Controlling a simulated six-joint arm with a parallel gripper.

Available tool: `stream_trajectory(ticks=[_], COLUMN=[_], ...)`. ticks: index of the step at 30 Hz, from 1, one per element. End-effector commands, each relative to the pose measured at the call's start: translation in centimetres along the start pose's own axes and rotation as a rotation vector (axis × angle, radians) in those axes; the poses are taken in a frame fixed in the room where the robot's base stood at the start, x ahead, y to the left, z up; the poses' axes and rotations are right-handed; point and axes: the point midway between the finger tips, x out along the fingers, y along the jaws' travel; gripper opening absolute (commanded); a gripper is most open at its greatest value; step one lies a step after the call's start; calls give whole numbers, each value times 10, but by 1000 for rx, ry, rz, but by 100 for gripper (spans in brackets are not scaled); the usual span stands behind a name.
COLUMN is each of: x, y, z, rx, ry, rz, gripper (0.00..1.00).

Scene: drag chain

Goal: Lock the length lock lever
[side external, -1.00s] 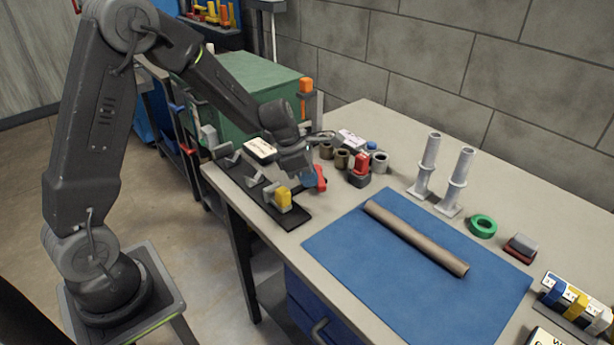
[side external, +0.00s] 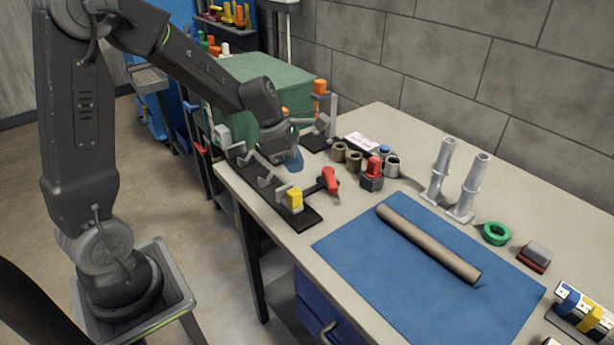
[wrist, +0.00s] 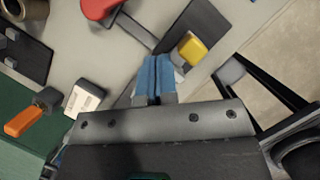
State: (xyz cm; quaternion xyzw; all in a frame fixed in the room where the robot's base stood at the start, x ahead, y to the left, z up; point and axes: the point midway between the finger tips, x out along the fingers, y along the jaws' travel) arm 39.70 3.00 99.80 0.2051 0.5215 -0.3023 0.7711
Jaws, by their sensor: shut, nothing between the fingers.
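The red lever handle (side external: 330,180) sits on a grey arm at the right side of the black base rail (side external: 309,218). I take it for the length lock lever, but no label shows. In the wrist view its red end (wrist: 100,8) is cut off by the top edge, with the grey arm running down right to the rail. My gripper (side external: 294,162) has blue fingertips, pressed together and empty in the wrist view (wrist: 156,72). It is up and left of the red handle, apart from it, over the rail. A yellow block (side external: 295,200) stands at the rail's near end, also in the wrist view (wrist: 192,48).
An orange-topped post (side external: 319,88) stands behind my gripper. Bushings (side external: 354,162) and a red-topped block (side external: 372,172) are to the right. Two grey columns (side external: 440,172) stand farther right. A blue mat (side external: 400,290) holds a brown tube (side external: 428,243). The table's left edge is close.

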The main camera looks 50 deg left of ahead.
Motion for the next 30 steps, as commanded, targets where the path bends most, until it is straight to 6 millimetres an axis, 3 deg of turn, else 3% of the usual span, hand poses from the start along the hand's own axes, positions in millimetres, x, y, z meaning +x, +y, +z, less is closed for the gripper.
stream_trajectory(ticks=[3, 7, 22, 26, 30], x=[-22, -36, -44, -57, -84], y=[-1, -2, -5, -22, -63], z=[0, 0, 1, 7, 12], rx=[0, 0, 16, 200, 654], ry=[-1, -1, 1, 9, 43], rz=[5, 1, 1, 18, 58], gripper=[0, 0, 0, 0, 0])
